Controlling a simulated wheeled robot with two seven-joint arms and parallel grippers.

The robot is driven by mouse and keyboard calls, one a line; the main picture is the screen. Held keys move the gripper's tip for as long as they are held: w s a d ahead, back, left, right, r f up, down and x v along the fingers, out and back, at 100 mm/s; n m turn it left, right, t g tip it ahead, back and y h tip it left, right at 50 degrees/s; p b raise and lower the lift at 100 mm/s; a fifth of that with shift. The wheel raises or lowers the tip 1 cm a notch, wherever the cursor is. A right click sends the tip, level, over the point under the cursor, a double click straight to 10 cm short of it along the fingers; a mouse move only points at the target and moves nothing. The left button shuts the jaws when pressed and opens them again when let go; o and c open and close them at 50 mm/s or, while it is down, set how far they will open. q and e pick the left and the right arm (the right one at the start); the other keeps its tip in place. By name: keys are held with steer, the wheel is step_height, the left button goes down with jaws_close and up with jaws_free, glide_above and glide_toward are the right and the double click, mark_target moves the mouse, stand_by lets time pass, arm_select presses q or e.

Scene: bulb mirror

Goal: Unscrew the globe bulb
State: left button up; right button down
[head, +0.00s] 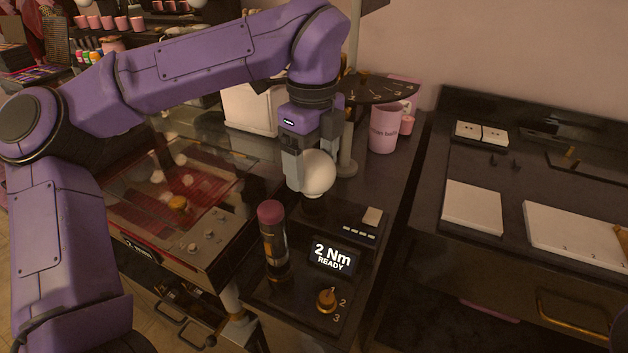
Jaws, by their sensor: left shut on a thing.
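The globe bulb (319,174) is a round white bulb standing upright over a dark socket (312,208) on the black counter unit, at the middle of the head view. My left gripper (305,165) reaches down from above and is shut on the bulb, its fingers at the bulb's sides. The near finger covers the bulb's left part. I cannot tell whether the bulb's base sits in the socket. My right gripper is not in view.
A dark cylinder with a pink top (272,240) stands close left of the socket. A display (333,257) reads "2 Nm READY", above a brass knob (326,299). A pink mug (384,130) and a lamp-like stand (348,150) are behind. White panels (472,208) lie right.

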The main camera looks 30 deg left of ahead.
mark_target(312, 153)
arm_select(q)
steer(key=shift+n+b, duration=1.95)
steer(key=shift+n, duration=0.05)
steer(key=o, duration=0.8)
steer(key=shift+c, duration=0.2)
steer(key=shift+r+p, duration=1)
steer(key=shift+r, duration=0.55)
steer(key=shift+o, duration=0.9)
